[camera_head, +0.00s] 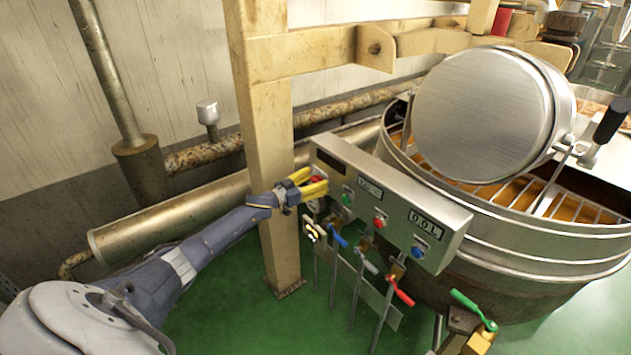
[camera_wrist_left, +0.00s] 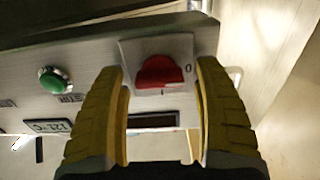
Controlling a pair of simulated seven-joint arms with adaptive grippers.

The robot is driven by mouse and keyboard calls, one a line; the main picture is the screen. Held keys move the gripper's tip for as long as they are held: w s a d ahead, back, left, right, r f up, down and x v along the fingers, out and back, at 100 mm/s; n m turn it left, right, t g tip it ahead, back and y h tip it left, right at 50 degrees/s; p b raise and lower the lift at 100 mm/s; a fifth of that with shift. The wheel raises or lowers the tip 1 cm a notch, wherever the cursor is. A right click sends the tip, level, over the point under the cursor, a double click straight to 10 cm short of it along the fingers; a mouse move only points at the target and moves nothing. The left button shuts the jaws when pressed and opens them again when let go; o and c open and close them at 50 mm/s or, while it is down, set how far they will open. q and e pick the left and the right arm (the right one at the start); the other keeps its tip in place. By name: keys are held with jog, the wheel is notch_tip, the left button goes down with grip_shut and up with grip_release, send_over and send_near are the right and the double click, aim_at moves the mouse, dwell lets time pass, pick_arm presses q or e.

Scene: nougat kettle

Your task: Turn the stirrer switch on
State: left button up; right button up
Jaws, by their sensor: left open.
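The stirrer switch appears to be the red rotary knob (camera_wrist_left: 160,73) on a pale square plate, with a "0" mark to its right in the left wrist view. It also shows small and partly hidden in the head view (camera_head: 317,178), at the left end of the metal control box (camera_head: 344,156). My left gripper (camera_head: 314,184) is open at the box's front. In the left wrist view its yellow fingers lie either side of the red knob, with gaps visible; how deep they reach is unclear. My right gripper is not in view.
A green button (camera_wrist_left: 55,80) sits beside the knob. A red button (camera_head: 379,222) and blue button (camera_head: 418,252) are farther right. Valve levers stand below, including a red one (camera_head: 400,291).

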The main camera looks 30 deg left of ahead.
pick_arm(q)
grip_shut()
jog(key=shift+r, duration=0.1)
dwell(0.3)
